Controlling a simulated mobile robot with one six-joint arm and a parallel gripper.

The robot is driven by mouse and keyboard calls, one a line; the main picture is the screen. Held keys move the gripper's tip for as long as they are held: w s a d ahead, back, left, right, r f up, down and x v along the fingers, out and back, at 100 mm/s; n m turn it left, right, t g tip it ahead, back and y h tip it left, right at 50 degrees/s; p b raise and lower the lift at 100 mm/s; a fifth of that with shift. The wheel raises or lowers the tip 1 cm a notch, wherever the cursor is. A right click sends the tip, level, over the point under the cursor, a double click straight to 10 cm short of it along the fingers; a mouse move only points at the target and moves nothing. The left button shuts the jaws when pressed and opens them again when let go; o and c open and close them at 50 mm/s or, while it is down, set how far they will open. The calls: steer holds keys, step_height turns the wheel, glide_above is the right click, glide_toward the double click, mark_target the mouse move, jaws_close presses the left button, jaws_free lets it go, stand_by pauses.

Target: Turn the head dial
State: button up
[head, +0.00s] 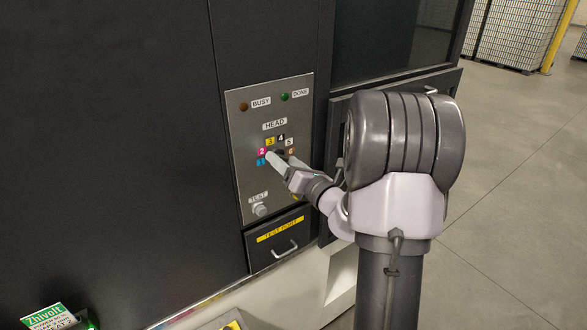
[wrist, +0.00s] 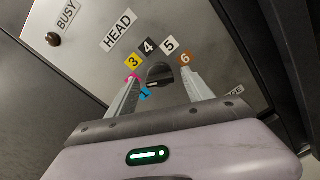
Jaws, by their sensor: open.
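The head dial (wrist: 159,74) is a dark knob on a grey metal panel, ringed by coloured number tags 1 to 6 under a HEAD label. In the head view the dial (head: 281,154) is mostly hidden by my gripper (head: 279,161). In the wrist view my gripper (wrist: 161,84) is open, with one pale finger on each side of the dial. I cannot tell whether the fingers touch it. The number the dial points to is not clear.
The control panel (head: 239,130) also carries a BUSY lamp (head: 244,106), a DONE lamp (head: 284,97) and a TEST button (head: 260,210). A TEST PORT drawer (head: 271,257) with a handle sits below. The floor (head: 510,180) at right is clear.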

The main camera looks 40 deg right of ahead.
steer(key=s+a+b, duration=0.1)
steer(key=s+b, duration=0.3)
steer(key=s, duration=1.3)
steer(key=shift+a, duration=0.1)
